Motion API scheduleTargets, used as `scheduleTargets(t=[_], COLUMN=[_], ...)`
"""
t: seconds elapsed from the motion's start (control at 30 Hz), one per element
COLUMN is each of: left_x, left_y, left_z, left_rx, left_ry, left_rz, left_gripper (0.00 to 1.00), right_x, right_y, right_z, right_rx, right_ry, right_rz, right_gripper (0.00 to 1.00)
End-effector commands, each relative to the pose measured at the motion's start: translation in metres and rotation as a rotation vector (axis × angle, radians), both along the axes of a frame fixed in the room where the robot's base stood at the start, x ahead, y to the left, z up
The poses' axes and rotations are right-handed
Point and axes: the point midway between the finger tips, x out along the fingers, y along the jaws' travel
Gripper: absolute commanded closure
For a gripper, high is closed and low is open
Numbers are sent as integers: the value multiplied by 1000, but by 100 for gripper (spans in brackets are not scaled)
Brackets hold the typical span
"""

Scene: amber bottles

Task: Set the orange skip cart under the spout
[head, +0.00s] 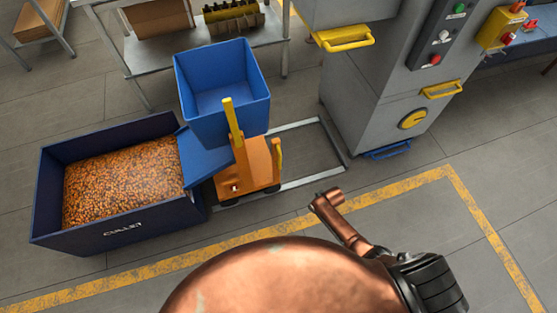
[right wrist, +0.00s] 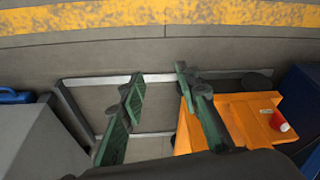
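The orange skip cart (head: 247,172) stands on the floor with a blue open bin (head: 222,95) above it and yellow upright posts. Its orange base (right wrist: 250,115) also shows in the right wrist view, with a red knob. In that view my right gripper (right wrist: 160,76) has its green fingers spread apart. Its right finger overlaps the cart's edge in the picture; contact cannot be told. Nothing shows held between the fingers. I cannot make out the spout; the grey machine (head: 370,95) stands right of the cart. My left gripper is not in view.
A dark blue CULLET box (head: 115,232) full of amber pieces stands close left of the cart. A metal floor frame (head: 333,145) lies between cart and machine, its inside clear. A bench (head: 180,58) is behind. A yellow floor line (head: 395,187) runs in front.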

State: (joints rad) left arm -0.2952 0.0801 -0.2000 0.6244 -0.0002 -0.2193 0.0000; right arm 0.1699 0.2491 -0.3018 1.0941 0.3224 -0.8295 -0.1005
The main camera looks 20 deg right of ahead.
Motion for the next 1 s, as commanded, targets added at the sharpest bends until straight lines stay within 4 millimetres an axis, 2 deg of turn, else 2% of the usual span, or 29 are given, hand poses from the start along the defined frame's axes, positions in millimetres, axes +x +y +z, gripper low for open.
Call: scheduleTargets(t=[0.03,0.1,0.13,0.2,0.3,0.4,0.47,0.57,0.87,1.0], left_x=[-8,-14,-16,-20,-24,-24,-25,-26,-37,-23], left_y=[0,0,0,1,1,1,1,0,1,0], left_z=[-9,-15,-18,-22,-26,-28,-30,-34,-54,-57], left_rx=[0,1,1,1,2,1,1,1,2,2], left_ry=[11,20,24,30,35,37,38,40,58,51], left_rz=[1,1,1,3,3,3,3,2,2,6], left_gripper=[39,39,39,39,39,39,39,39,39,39], right_x=[54,104,121,152,176,186,189,192,206,211], right_y=[15,37,47,66,86,97,100,103,113,117], right_z=[33,80,100,141,185,210,215,209,164,152], right_rx=[13,33,39,48,55,55,54,55,56,55], right_ry=[-37,-62,-71,-87,-99,-105,-106,-104,-102,-105], right_rz=[48,112,140,203,274,316,328,332,331,331], right_gripper=[70,70,70,70,70,70,70,70,70,70])
